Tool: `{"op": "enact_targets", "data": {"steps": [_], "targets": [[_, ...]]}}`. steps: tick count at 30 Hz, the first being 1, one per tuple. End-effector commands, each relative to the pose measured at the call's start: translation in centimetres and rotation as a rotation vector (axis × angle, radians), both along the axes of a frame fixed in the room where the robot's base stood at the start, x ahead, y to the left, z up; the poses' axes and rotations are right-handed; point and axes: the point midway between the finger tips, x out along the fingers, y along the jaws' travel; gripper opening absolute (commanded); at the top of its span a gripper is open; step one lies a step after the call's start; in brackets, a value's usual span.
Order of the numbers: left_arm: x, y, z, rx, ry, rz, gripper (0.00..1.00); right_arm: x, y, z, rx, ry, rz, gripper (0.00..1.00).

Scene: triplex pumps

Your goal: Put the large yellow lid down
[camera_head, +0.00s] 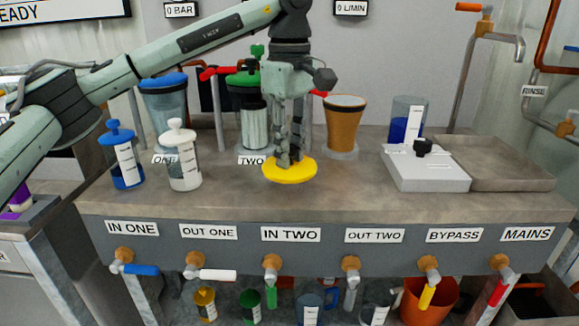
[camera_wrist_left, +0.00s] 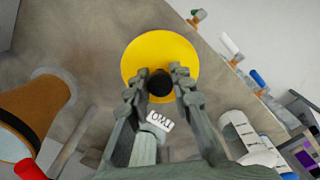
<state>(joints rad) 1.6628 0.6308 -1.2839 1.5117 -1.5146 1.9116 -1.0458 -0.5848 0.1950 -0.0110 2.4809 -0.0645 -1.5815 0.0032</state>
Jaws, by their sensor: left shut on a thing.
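The large yellow lid (camera_head: 291,173) is a round disc with a dark knob, held level over the middle of the grey-brown worktop (camera_head: 345,192). My left gripper (camera_head: 289,160) points straight down and is shut on the lid's knob. In the left wrist view the lid (camera_wrist_left: 141,58) lies beyond the fingertips, with the black knob (camera_wrist_left: 160,83) between them. I cannot tell whether the lid touches the worktop or hangs just above it. My right gripper is not in view.
An orange-brown vessel (camera_head: 343,125) stands behind right of the lid. A green-topped vessel (camera_head: 253,120) stands behind left. Blue (camera_head: 126,165) and white (camera_head: 184,165) bottles stand left. A white box (camera_head: 430,175) and shallow tray (camera_head: 505,165) are right. Bare worktop lies between.

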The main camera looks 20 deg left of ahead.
Motion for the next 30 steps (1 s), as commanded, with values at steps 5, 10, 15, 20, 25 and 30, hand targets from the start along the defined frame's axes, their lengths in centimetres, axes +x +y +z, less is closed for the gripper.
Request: {"op": "enact_targets", "data": {"steps": [5, 10, 15, 20, 25, 30], "targets": [[-0.1, 0.0, -2.5, 0.002, 0.003, -0.001, 0.0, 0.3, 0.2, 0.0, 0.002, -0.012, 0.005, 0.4], [-0.1, 0.0, -3.8, 0.0, 0.0, 0.0, 0.0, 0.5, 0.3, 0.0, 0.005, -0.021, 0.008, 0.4], [-0.1, 0.0, -3.7, 0.0, 0.0, 0.0, 0.0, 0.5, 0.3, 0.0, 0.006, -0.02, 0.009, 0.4], [-0.1, 0.0, -3.9, 0.0, 0.0, 0.0, 0.0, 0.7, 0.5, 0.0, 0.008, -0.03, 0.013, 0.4], [-0.1, 0.0, -4.0, 0.0, 0.001, 0.0, 0.27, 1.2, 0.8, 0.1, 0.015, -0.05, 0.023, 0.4], [-0.1, 0.0, -4.0, 0.0, 0.001, 0.0, 0.43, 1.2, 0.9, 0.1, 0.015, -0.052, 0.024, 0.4]]}}
